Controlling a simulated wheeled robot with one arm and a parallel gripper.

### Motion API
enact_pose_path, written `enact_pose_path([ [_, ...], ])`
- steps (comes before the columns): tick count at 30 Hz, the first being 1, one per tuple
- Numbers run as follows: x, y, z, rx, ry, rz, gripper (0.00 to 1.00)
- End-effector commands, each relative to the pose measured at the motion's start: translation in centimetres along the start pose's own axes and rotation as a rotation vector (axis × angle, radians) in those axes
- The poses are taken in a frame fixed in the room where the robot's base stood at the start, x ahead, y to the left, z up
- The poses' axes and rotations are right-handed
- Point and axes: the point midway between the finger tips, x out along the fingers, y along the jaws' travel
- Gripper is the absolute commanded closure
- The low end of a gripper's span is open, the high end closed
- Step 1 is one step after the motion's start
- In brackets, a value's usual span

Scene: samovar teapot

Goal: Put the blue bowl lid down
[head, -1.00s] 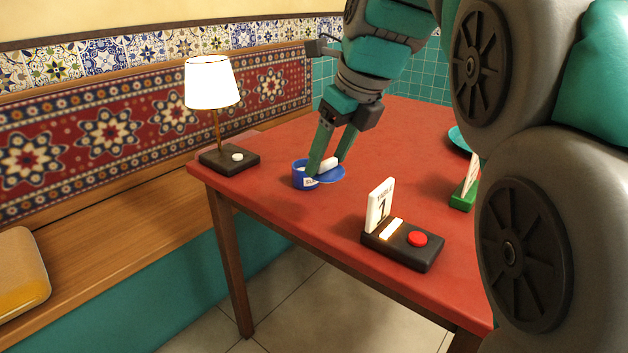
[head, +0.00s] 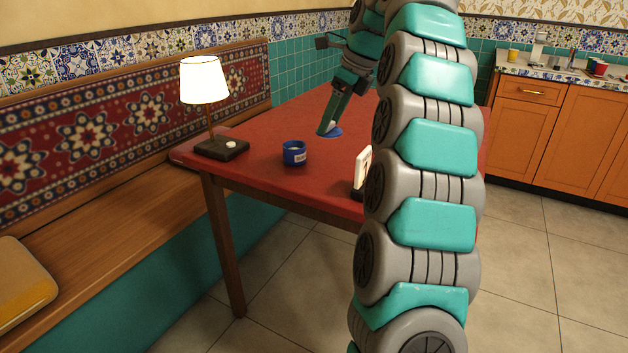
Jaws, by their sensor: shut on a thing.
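The blue bowl (head: 294,153) stands upright on the red table (head: 262,143), with a pale label on its side. It is near the table's front left part. The blue lid (head: 334,133) is a flat disc behind and to the right of the bowl, apart from it. My gripper (head: 328,129) points down and is shut on the lid; the fingers hide part of it. The lid is at or just above the table top; I cannot tell whether it touches.
A lit lamp (head: 204,82) on a dark base stands at the table's left corner. A white sign (head: 362,168) stands at the front, partly behind my arm. Red table top is clear around the lid. A patterned bench (head: 135,190) runs along the left.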

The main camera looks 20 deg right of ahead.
Motion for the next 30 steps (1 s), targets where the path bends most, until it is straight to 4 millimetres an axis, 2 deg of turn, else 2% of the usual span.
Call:
enact_pose_path([
  [5, 0.4, -0.9, -0.7, 0.005, 0.001, -0.003, 0.88],
  [10, 2.5, -0.8, -1.6, 0.006, 0.003, 0.0, 0.88],
  [11, 2.9, -0.8, -1.8, 0.006, 0.003, -0.002, 1.0],
  [19, 5.3, -0.8, -2.8, 0.007, 0.004, 0.001, 1.0],
  [26, 6.3, -0.9, -3.1, 0.006, 0.002, -0.003, 1.0],
  [30, 7.5, -0.7, -3.7, 0.006, 0.004, 0.001, 1.0],
])
